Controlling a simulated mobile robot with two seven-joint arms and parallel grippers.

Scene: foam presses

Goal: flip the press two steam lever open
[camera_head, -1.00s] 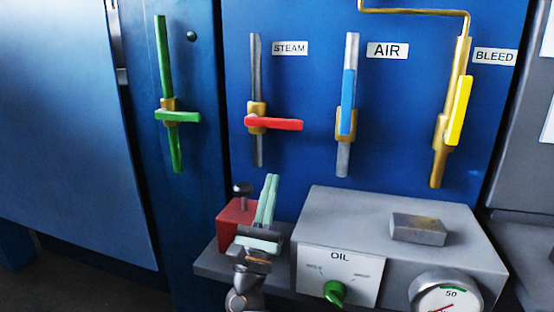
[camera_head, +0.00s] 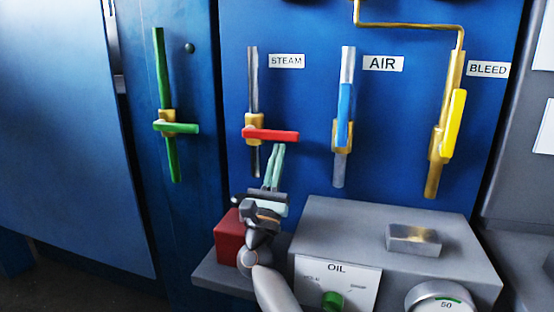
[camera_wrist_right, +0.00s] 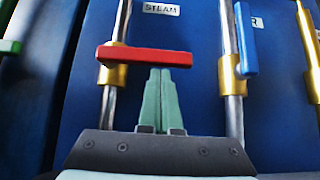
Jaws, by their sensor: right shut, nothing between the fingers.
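The red steam lever (camera_head: 272,135) lies horizontal across its vertical pipe, pointing right from a brass valve body (camera_head: 251,128). The STEAM label (camera_head: 286,61) is above it. My right gripper (camera_head: 278,148) is just below the lever, fingers pointing up, shut and empty. In the right wrist view the red lever (camera_wrist_right: 143,57) crosses in front of or just beyond the tips of the right gripper (camera_wrist_right: 160,72); I cannot tell whether they touch. My left gripper is not in view.
The blue air lever (camera_head: 344,112) and yellow bleed lever (camera_head: 454,122) stand vertical to the right. A green lever (camera_head: 180,128) is horizontal at left. Below are a red block (camera_head: 228,238), a grey oil box (camera_head: 345,219) and a gauge (camera_head: 441,300).

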